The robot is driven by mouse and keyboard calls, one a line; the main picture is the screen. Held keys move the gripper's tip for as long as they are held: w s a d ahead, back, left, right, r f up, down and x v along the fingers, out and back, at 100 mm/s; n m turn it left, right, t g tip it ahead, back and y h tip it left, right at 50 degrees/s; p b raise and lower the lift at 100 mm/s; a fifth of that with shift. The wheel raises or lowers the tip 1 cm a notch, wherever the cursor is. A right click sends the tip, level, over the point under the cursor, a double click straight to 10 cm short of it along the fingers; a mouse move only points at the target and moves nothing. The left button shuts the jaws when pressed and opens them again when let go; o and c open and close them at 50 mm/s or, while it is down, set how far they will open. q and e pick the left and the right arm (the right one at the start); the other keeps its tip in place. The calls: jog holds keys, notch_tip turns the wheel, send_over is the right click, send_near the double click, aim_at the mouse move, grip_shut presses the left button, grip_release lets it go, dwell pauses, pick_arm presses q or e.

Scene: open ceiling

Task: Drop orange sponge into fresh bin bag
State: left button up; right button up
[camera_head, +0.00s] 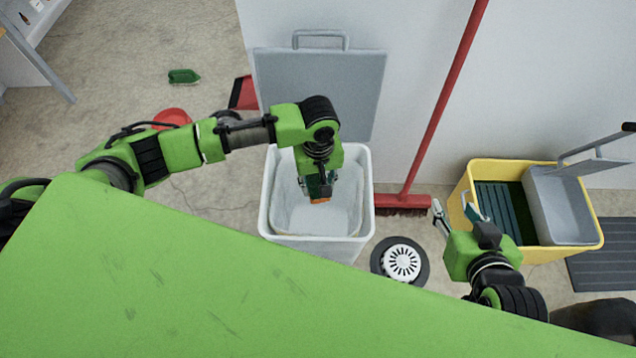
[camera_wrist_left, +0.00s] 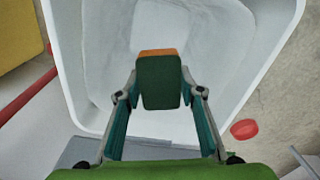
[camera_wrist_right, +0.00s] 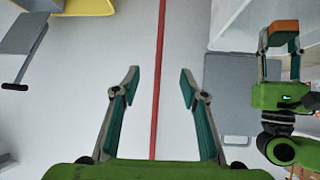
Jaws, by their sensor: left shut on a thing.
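The orange sponge (camera_head: 320,200) is in my left gripper (camera_head: 318,190), over the mouth of the white bin (camera_head: 267,205). In the left wrist view the sponge (camera_wrist_left: 160,82) shows a dark green face and an orange edge between the two fingers. A pale bag lining (camera_wrist_left: 110,50) covers the inside of the bin below it. The bin's grey lid (camera_head: 320,90) stands open against the wall. My right gripper (camera_head: 455,212) is to the right of the bin; in the right wrist view its fingers (camera_wrist_right: 160,85) are apart with nothing between them.
A red broom (camera_head: 440,110) leans on the wall right of the bin. A green brush (camera_head: 184,76) and a red dustpan (camera_head: 243,92) are at the left.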

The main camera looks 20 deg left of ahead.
pick_arm(q)
jog(key=shift+f+b, duration=0.2)
jog(key=shift+b, duration=0.15)
jog(key=shift+f, duration=1)
pick_arm(e)
jog(key=shift+w+a+r+t, duration=0.3)
jog(key=shift+w+r+t, duration=0.2)
jog(key=shift+w+r, duration=0.25)
jog(key=shift+w+a+r+t, duration=0.25)
jog(key=shift+w+r+t, duration=0.3)
jog(key=shift+r, duration=0.25)
pick_arm(q)
jog(key=o, duration=0.7)
jog(key=shift+o, duration=0.2)
notch_tip(320, 180, up, 12)
jog(key=shift+r, duration=0.1)
